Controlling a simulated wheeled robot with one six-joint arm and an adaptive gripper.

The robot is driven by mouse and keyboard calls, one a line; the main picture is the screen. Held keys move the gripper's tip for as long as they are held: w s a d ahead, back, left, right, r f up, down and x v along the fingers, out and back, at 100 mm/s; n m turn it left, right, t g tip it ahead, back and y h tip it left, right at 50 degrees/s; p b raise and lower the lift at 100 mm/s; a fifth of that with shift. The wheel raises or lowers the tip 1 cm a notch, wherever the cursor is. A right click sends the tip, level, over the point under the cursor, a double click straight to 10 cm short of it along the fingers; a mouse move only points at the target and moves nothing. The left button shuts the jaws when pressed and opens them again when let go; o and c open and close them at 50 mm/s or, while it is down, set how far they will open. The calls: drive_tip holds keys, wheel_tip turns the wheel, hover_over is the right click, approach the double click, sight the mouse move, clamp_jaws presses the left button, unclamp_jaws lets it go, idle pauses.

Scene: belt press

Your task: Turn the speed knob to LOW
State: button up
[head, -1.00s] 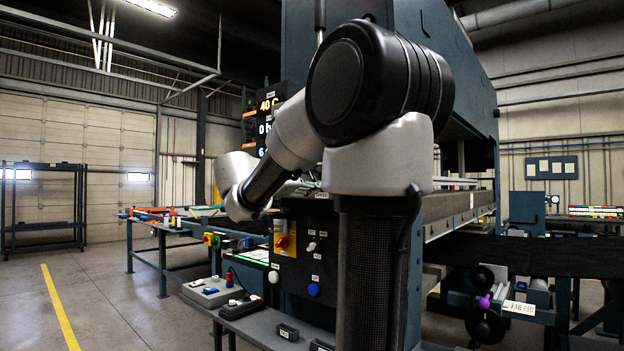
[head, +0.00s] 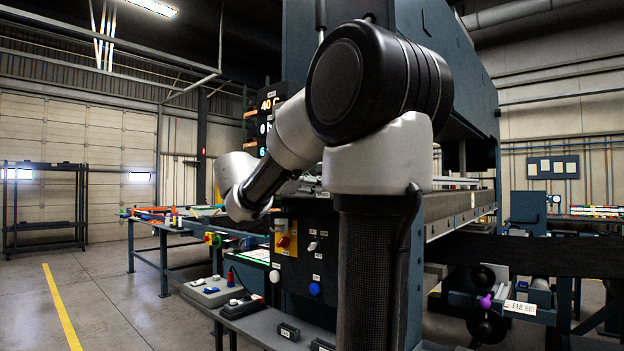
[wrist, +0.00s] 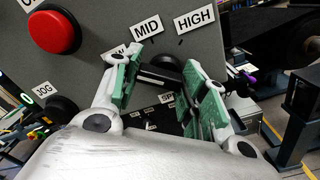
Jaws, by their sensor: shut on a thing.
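The black speed knob (wrist: 160,76) is in the middle of the wrist view, on a grey panel. My gripper (wrist: 164,82) has one green-padded finger on each side of it and is shut on its raised bar. The label MID (wrist: 147,27) is above the knob and HIGH (wrist: 195,18) is up to the right. A label ending in W (wrist: 118,50) is mostly hidden behind the left finger. The knob's pointer mark is not visible, so I cannot tell its setting. In the head view my arm hides the fingers and the knob.
A large red button (wrist: 54,32) is left of the knob, with a black JOG knob (wrist: 61,108) below it. In the head view, a panel with a yellow-backed red switch (head: 284,242) and a blue button (head: 315,289) is below my wrist. A bench (head: 270,325) is in front.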

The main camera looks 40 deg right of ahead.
drive_tip(key=o, duration=1)
drive_tip(key=shift+o, duration=0.2)
drive_tip(key=a, duration=1.2)
drive_tip(key=shift+s, duration=0.45)
